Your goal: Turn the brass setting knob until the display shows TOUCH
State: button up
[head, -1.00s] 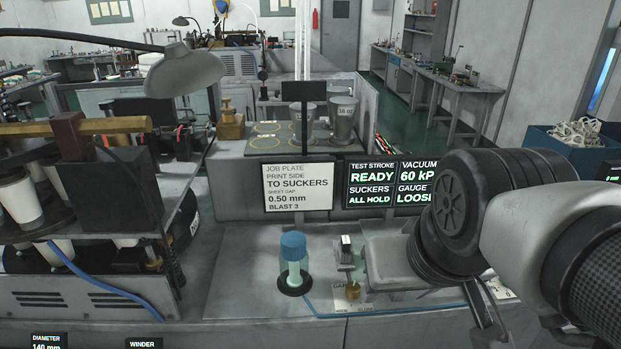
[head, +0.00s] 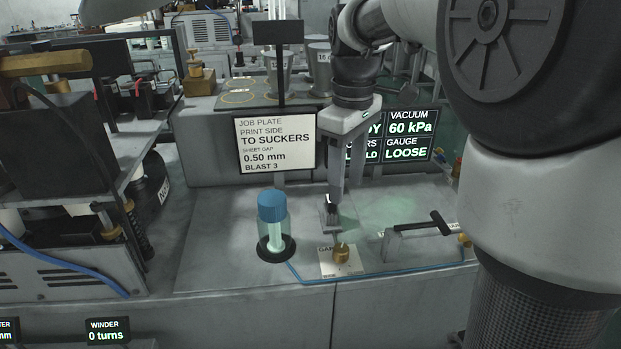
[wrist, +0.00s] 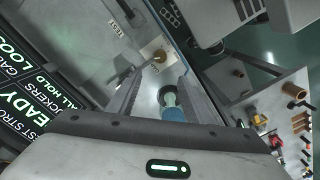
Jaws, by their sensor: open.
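The brass setting knob (head: 341,253) stands upright on a small pale plate at the front of the grey bench; it also shows in the wrist view (wrist: 160,56), beyond the fingertips. The gauge display (head: 405,150) reads LOOSE. My gripper (head: 343,192) points down above and behind the knob, near a small grey gauge block (head: 331,213). Its fingers are apart with nothing held, and the knob is not between them. In the wrist view, my gripper (wrist: 160,85) has its two fingers on either side of a blue-capped jar seen beyond.
The blue-capped glass jar (head: 272,226) stands left of the knob. A clamp with a black handle (head: 430,223) lies to the right. A blue tube (head: 400,274) runs along the bench front. The job plate sign (head: 275,143) stands behind. Bare bench lies left of the jar.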

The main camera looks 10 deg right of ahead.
aim_at(341, 248)
notch_tip(341, 248, down, 17)
jog(key=shift+s+r+b, duration=0.1)
jog(key=shift+b, duration=1.05)
jog(key=c, duration=1.1)
jog(key=shift+o, duration=0.2)
jog(key=shift+r, duration=0.1)
jog(key=m+p, duration=0.1)
jog(key=m, duration=0.2)
jog(key=shift+m, duration=0.4)
jog(key=shift+m+p, duration=0.85)
jog(key=shift+m, duration=1.15)
